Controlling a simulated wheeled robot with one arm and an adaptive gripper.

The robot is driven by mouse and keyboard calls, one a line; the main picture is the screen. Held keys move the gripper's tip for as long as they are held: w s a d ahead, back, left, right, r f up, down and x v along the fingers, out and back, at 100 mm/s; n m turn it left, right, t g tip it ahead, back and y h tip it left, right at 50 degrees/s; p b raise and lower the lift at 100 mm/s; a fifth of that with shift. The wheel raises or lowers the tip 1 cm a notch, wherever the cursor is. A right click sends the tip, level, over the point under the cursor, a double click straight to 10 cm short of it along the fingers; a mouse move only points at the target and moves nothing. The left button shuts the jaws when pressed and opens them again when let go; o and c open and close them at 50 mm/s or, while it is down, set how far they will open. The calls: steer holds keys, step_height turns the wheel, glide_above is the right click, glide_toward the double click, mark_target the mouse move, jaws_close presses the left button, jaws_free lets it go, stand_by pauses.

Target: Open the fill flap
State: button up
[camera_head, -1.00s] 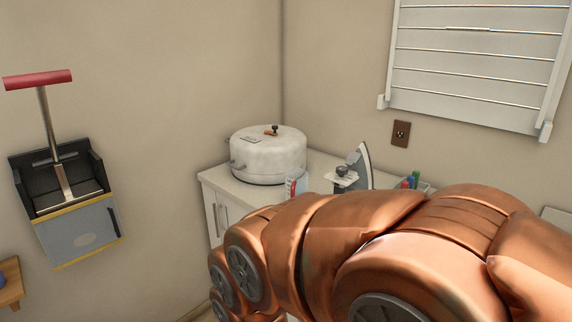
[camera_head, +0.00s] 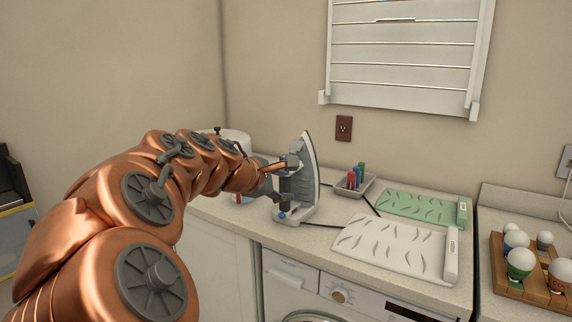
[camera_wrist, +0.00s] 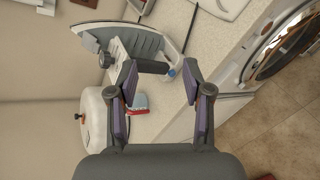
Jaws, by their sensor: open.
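A steam iron (camera_head: 308,168) stands upright on its heel on the counter, with its soleplate facing right; it also shows in the wrist view (camera_wrist: 148,46). A small blue part (camera_wrist: 171,72) shows at the end of its dark handle. I cannot clearly make out the fill flap. My gripper (camera_wrist: 162,72) is open and empty, with its two fingers apart and pointing toward the iron's handle side. In the head view my gripper (camera_head: 272,174) is at the left of the iron, partly overlapping it, and contact cannot be told.
A red and blue cup (camera_wrist: 138,104) stands near the fingers. A white round pot (camera_head: 236,138) is behind my arm. A pen tray (camera_head: 355,186), a green mat (camera_head: 425,207) and a white mat (camera_head: 395,248) lie to the right. The washer (camera_head: 340,293) is below the counter.

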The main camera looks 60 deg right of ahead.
steer(key=w+d+r+n+h+b, duration=0.25)
steer(key=w+d+n+h, duration=0.2)
steer(key=d, duration=0.35)
steer(key=n+t+b, duration=0.1)
steer(key=n+b, duration=0.2)
steer(key=n, duration=0.4)
glide_toward(292, 152)
steer(key=d, duration=0.2)
steer(key=shift+d+f+n+h, duration=0.35)
steer(key=shift+f+n+h, duration=0.1)
steer(key=shift+h, duration=0.1)
steer(key=shift+w+d, duration=0.1)
steer(key=shift+d, duration=1.8)
steer(key=shift+w+d, duration=0.15)
steer(key=shift+d, duration=1.75)
steer(key=c, duration=0.9)
